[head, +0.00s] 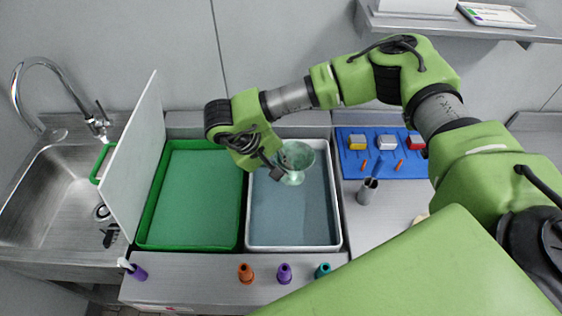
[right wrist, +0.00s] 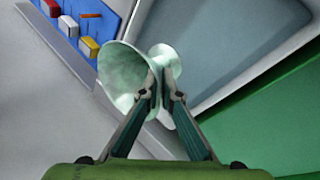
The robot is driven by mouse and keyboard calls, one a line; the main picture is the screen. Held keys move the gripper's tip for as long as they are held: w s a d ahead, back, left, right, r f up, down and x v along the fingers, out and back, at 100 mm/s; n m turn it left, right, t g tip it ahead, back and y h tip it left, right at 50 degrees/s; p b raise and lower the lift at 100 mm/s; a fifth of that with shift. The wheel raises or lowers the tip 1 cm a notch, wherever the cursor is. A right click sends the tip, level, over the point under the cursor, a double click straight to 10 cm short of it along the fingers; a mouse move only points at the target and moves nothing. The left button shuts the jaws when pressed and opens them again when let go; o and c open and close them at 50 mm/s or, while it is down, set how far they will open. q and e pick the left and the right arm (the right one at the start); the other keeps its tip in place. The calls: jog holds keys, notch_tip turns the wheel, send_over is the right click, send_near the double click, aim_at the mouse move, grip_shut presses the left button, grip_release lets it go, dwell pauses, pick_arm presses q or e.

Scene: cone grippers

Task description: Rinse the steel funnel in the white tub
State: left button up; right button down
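The funnel (head: 297,158) is a pale green, shiny double-flared piece with a wide cone and a smaller flared end. My right gripper (head: 279,172) is shut on its narrow waist. In the right wrist view the funnel (right wrist: 122,75) sits tilted between the two fingertips (right wrist: 160,82), wide mouth to the left. In the head view it shows over the back half of the white tub (head: 293,248), whose inside is blue-grey; its exact height above the tub is hard to tell. The tub (right wrist: 250,78) also shows in the right wrist view. My left gripper is not in view.
A green tray (head: 188,246) stands left of the tub, then an upright white panel (head: 135,155) and a sink (head: 50,200). Right are a blue mat (head: 352,170) with blocks and a metal cup (head: 366,191). Small orange (head: 246,273), purple (head: 284,274) and teal (head: 322,271) cones line the front.

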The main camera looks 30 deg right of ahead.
aim_at(287, 177)
jog(key=shift+f+b, duration=4.2)
jog(key=shift+f, duration=3.35)
jog(key=shift+r+p, duration=3.65)
jog(key=shift+r, duration=2.4)
jog(key=shift+r+p, duration=0.7)
jog(key=shift+r, duration=0.6)
jog(key=shift+r+p, duration=0.95)
jog(key=shift+r, duration=1)
